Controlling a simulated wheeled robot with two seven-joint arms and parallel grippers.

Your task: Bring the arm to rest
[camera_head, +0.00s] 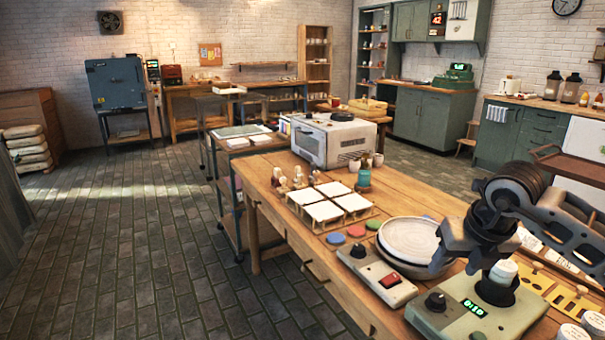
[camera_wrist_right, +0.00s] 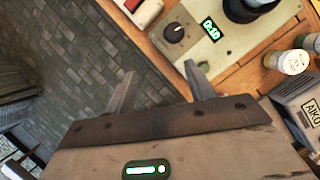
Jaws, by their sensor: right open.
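My right gripper (camera_head: 462,250) shows at the right of the head view, above the front of the wooden table (camera_head: 400,180). In the right wrist view my right gripper (camera_wrist_right: 160,80) has its two fingers spread with nothing between them. Below them lie the stone floor and the table's edge. A grey-green device (camera_head: 455,318) with a knob and a green display stands near the gripper, and also shows in the wrist view (camera_wrist_right: 200,45). A pale round plate (camera_head: 405,236) lies behind it, partly hidden by my arm. My left gripper is not in view.
A control box (camera_head: 375,276) with a red switch stands left of the plate. Coloured discs (camera_head: 356,231), white square tiles (camera_head: 322,212) and a white oven (camera_head: 335,138) are farther back. Small jars (camera_head: 592,322) stand at the front right. The floor left of the table is clear.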

